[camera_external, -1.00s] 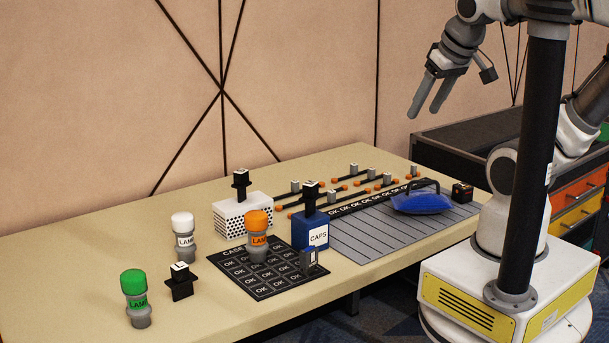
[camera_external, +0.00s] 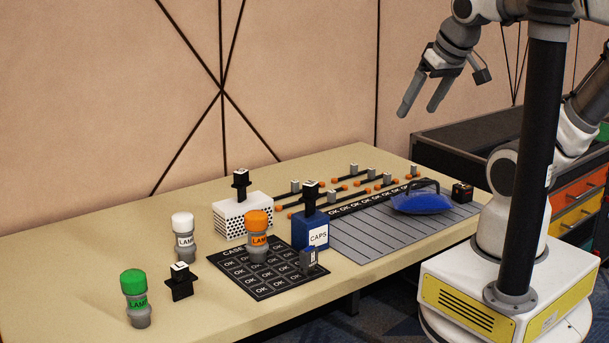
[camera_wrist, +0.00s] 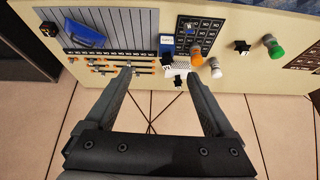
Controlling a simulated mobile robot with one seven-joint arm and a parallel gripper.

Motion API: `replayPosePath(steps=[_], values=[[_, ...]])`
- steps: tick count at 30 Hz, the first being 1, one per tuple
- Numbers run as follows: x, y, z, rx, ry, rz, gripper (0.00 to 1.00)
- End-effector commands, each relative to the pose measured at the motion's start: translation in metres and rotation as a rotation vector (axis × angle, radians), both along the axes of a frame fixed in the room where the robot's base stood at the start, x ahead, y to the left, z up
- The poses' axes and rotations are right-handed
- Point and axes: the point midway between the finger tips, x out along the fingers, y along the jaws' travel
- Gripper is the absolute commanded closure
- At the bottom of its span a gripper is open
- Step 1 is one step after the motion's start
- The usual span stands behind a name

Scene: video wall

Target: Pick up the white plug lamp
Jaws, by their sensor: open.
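The white plug lamp (camera_external: 184,237) stands upright on the beige table, with a white top, a label and a grey base. It is left of the black case mat (camera_external: 263,282) and behind a small black plug block. In the wrist view the white lamp (camera_wrist: 215,67) is small, right of centre beyond the fingers. My gripper (camera_external: 418,110) is open and empty, high above the right part of the table and far from the lamp. The wrist view shows both fingers (camera_wrist: 158,80) spread apart with nothing between them.
An orange lamp (camera_external: 257,233) stands on the mat; a green lamp (camera_external: 136,299) is at front left. A black plug block (camera_external: 180,284) stands near the white lamp. The table's left end is clear.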

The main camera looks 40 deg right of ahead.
Motion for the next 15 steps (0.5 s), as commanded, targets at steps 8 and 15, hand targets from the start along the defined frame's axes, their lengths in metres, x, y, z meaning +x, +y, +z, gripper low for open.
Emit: replayPosePath(steps=[8,15], values=[[0.093,0.066,-0.029,0.293,-0.112,-0.244,0.12],[0.171,0.143,-0.065,0.682,-0.156,-0.523,0.12]])
